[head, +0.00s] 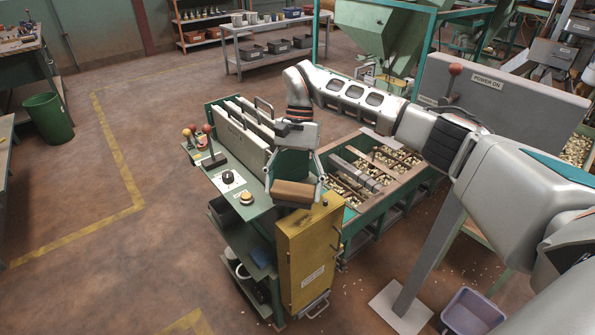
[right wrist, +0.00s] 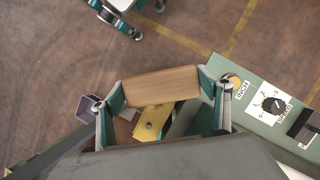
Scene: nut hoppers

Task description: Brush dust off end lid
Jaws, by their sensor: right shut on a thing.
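My right gripper (head: 295,187) is shut on a brown wooden block, likely the brush (head: 293,194). In the right wrist view the block (right wrist: 160,86) lies across between the two fingers of the gripper (right wrist: 165,95); its bristles are not visible. The yellow end lid (head: 306,255) stands upright at the near end of the green machine, with a white label and a handle low down. The block overlaps its top edge in the head view; I cannot tell whether they touch. Part of the yellow lid (right wrist: 152,122) shows behind the block in the wrist view.
The green machine top carries a speed knob (head: 228,177), an INCH button (head: 246,197) and red-knobbed levers (head: 208,145). Grey plates (head: 243,137) stand behind. A tray of nuts (head: 375,165) is to the right. A lavender bin (head: 470,312) stands on the floor. Open floor lies left.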

